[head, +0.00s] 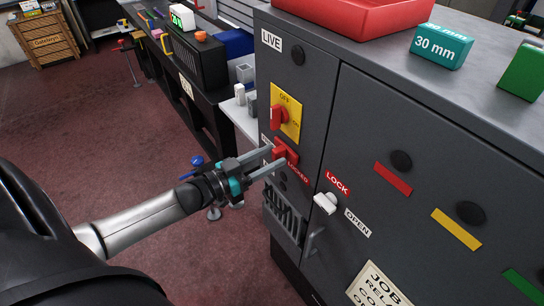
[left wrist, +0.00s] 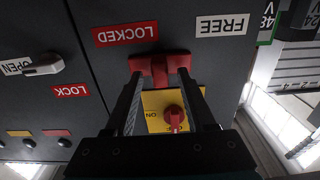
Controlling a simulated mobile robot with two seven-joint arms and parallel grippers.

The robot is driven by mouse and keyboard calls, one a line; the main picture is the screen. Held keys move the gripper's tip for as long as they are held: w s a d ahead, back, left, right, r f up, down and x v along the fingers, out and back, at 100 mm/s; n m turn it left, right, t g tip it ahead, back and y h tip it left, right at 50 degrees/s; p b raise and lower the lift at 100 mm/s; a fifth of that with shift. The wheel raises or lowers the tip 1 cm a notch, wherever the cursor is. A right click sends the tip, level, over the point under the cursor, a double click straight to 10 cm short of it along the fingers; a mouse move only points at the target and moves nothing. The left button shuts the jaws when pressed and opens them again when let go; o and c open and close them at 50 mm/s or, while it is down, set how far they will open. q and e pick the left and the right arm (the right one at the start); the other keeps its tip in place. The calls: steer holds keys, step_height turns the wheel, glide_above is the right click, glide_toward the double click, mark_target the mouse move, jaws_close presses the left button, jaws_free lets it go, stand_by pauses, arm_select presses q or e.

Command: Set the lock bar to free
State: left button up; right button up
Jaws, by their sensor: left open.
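The red lock bar (head: 287,152) is on the front of the dark grey cabinet, below the yellow switch plate. It also shows in the left wrist view (left wrist: 160,64) as a T-shaped piece. It sits closer to the red LOCKED label (left wrist: 124,33) than to the white FREE label (left wrist: 222,25). In the head view the FREE label is mostly hidden by my fingers. My left gripper (head: 277,158) is open, its two fingertips at the bar, one on each side of its stem. I cannot tell whether they touch it. My right gripper is not in view.
A red rotary switch (head: 278,116) on a yellow plate is just above the bar. A red tray (head: 350,14) and a teal box (head: 441,47) stand on top.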

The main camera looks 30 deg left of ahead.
arm_select(q)
steer(key=shift+w+d, duration=0.2)
steer(key=shift+w, duration=0.3)
steer(key=shift+c, duration=0.2)
jaws_close()
stand_by(1.0)
